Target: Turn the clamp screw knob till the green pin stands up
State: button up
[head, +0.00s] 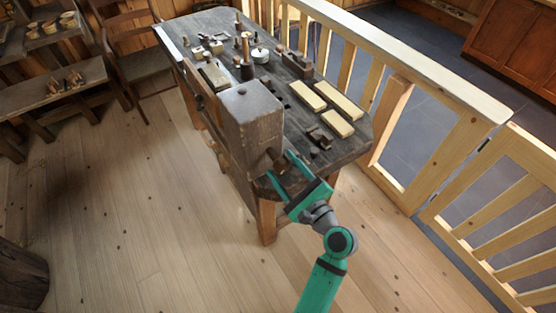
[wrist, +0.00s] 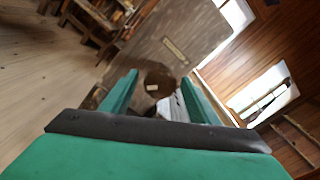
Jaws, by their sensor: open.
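The clamp screw knob (wrist: 160,78) is a dark brown round knob with a small pale mark, in front of a big grey-brown wooden block. It also shows in the head view (head: 264,162), low on the block's near side. My gripper (wrist: 158,84) is open, with its green fingers on either side of the knob. I cannot tell whether they touch it. In the head view my gripper (head: 279,164) is at the bench's near end. The wooden block (head: 250,112) stands tall there. A pale narrow plate (wrist: 175,49) is on its face. I cannot make out a green pin.
The dark workbench (head: 352,146) bears several pale wooden bars (head: 306,96), small turned pieces and tools beyond the block. A pale wooden railing (head: 425,73) runs along its right side. A chair (head: 140,62) stands at the back left. The plank floor at left is clear.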

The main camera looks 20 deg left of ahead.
jog(key=v, duration=0.7)
dwell(0.8)
